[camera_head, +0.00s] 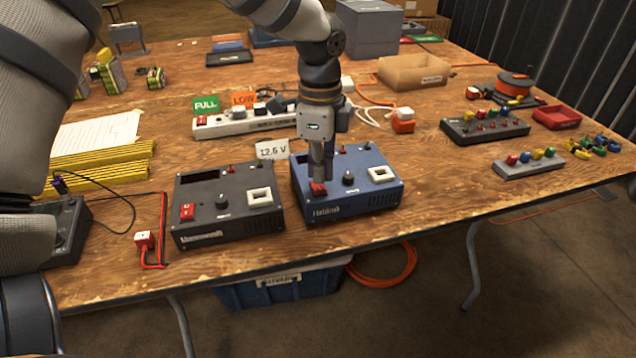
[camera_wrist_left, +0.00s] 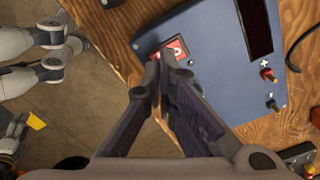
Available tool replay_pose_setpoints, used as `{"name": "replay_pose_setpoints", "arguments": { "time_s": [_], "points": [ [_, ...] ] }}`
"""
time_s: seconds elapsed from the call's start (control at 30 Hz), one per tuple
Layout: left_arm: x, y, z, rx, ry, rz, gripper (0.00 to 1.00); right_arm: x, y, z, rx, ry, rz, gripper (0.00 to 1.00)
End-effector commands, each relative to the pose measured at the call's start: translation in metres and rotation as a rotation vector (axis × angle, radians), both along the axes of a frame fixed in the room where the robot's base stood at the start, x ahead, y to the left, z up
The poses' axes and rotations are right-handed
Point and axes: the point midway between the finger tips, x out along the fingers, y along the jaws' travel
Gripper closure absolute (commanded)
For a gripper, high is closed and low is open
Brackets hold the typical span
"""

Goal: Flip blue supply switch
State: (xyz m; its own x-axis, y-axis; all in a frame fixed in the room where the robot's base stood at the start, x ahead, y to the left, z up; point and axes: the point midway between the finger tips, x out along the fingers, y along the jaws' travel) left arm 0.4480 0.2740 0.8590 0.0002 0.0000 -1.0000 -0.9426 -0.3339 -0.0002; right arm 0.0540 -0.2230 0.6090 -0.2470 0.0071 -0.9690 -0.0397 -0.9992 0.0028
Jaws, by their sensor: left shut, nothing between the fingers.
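The blue supply (camera_head: 350,194) stands near the front edge of the wooden table, with a knob, a white socket and a red switch (camera_head: 318,188) at its front left corner. My left gripper (camera_head: 319,178) is shut and points down at the red switch, its tips at or just over it. In the left wrist view the blue supply (camera_wrist_left: 225,65) fills the upper right, and the shut fingertips (camera_wrist_left: 155,62) are beside the red switch (camera_wrist_left: 176,50), partly covering it. I cannot tell whether they touch, or which way the switch is set.
A black supply (camera_head: 225,207) with its own red switch stands just left of the blue one. A grey terminal block (camera_head: 528,164) lies to the right, with bare table between.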

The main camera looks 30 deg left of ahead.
Motion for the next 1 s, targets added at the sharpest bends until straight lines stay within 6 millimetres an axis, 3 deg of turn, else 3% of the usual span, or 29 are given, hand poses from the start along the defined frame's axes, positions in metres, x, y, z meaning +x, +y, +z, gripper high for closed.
{"name": "replay_pose_setpoints", "arguments": {
  "time_s": [1.0],
  "points": [
    [0.0000,0.0001,-0.0077,0.001,0.001,0.000,1.00,-0.0011,0.0000,-0.0010,0.000,0.004,0.000,0.37]
  ]
}}
